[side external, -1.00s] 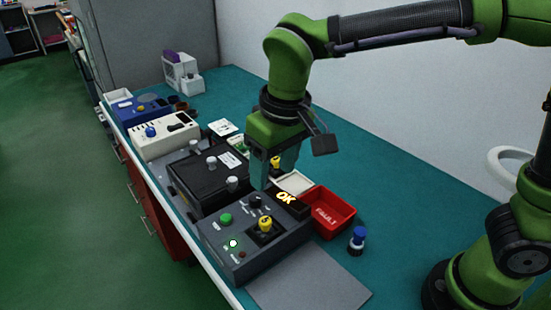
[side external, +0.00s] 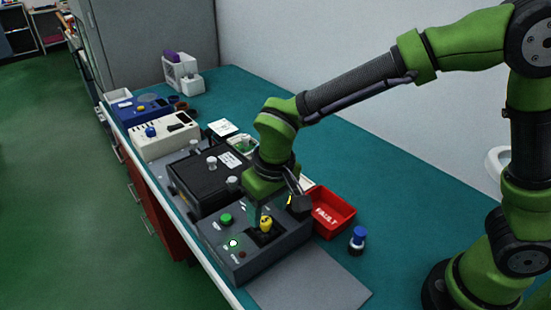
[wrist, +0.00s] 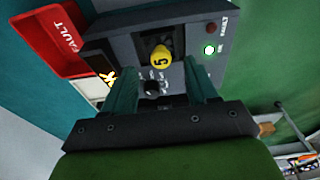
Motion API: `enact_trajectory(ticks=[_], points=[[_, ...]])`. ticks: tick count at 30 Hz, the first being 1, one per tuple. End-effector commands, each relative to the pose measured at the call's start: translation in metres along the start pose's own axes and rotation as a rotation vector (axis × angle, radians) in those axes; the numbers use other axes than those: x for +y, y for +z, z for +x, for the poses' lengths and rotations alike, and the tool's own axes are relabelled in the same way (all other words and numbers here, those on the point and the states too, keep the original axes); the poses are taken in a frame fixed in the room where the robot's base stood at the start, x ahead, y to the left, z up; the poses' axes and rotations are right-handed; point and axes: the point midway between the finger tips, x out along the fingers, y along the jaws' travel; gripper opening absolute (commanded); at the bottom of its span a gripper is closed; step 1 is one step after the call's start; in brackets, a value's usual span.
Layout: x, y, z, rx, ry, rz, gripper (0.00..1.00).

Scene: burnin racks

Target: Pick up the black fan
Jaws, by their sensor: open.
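I cannot make out a black fan for certain in either view. A yellow-topped piece marked 5 (side external: 266,223) stands in a dark recess of the grey test box (side external: 240,262). It also shows in the wrist view (wrist: 161,57), beyond and between my fingertips. My gripper (side external: 257,212) points down over the test box, close to the yellow-topped piece. In the wrist view my gripper (wrist: 158,76) has its fingers apart with nothing held between them. A black knob (wrist: 152,87) on the box shows between the fingers. My arm hides the box's back right in the side view.
A red FAULT bin (side external: 332,213) stands right of the box. A blue-capped piece (side external: 358,240) stands nearby. A black case (side external: 205,180) and a cream device (side external: 165,136) lie behind. The grey mat (side external: 310,285) in front is clear.

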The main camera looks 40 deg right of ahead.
Motion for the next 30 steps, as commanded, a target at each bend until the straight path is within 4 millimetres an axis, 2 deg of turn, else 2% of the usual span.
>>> enact_trajectory(ticks=[3, 7, 16, 27, 30], points=[[-0.001, 0.003, 0.021, -0.005, 0.003, -0.001, 0.58], [-0.001, 0.002, 0.036, -0.004, 0.003, 0.0, 0.58], [-0.002, 0.002, 0.041, -0.001, 0.0, 0.001, 0.58], [-0.002, 0.002, 0.041, -0.001, 0.0, 0.0, 0.03], [-0.002, 0.001, 0.041, -0.001, 0.0, 0.0, 0.0]])
